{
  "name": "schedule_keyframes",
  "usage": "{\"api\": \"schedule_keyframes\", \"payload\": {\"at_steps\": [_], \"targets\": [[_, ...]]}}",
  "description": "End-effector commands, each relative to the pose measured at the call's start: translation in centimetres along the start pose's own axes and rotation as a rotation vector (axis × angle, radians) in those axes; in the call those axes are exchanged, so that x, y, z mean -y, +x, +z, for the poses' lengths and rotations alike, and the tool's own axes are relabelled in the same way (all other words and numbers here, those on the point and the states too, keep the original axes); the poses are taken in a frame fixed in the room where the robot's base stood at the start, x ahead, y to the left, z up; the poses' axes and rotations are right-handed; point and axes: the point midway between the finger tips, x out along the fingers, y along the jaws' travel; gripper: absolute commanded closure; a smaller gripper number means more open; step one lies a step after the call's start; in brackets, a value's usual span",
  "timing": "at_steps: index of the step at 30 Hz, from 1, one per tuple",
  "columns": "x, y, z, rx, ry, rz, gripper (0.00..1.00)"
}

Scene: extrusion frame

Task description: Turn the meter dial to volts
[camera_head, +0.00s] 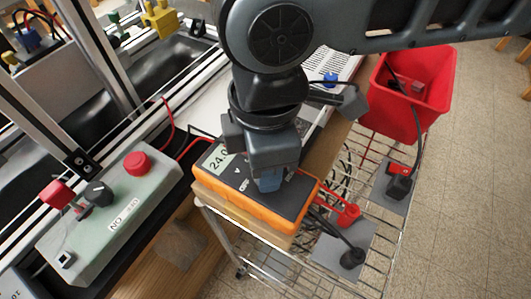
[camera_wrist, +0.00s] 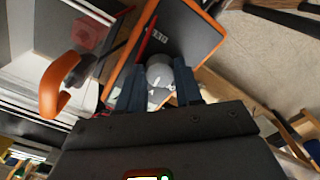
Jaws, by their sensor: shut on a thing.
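The meter (camera_head: 222,190) has an orange case and a dark face, and its display reads 24.0. It lies on a wooden surface at the middle of the head view. My gripper (camera_head: 268,182) is lowered over the meter's face and hides its dial in that view. In the wrist view the round grey dial (camera_wrist: 159,72) sits between the two dark fingers of my gripper (camera_wrist: 160,88), which is shut on it. The meter's face and orange edge (camera_wrist: 222,36) show beyond it. I cannot read which marking the dial points to.
A grey-green control box (camera_head: 110,215) with red and black knobs stands at left beside the metal frame (camera_head: 100,60). A red bin (camera_head: 430,95) and a wire rack (camera_head: 350,165) are at right. Red and black leads run near the meter. Open floor (camera_head: 470,200) lies at far right.

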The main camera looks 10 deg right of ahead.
Motion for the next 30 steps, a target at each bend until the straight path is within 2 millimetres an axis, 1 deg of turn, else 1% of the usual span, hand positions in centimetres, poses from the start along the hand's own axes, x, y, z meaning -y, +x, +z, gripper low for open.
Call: {"api": "schedule_keyframes", "payload": {"at_steps": [9,22,23,30], "targets": [[0.0,-0.04,0.01,0.0,0.079,0.0,0.95],[-0.01,0.01,0.02,0.0,0.086,0.0,0.95],[-0.01,0.01,0.02,0.0,0.086,0.0,0.63],[-0.01,0.01,0.01,0.0,0.086,0.0,0.4]]}}
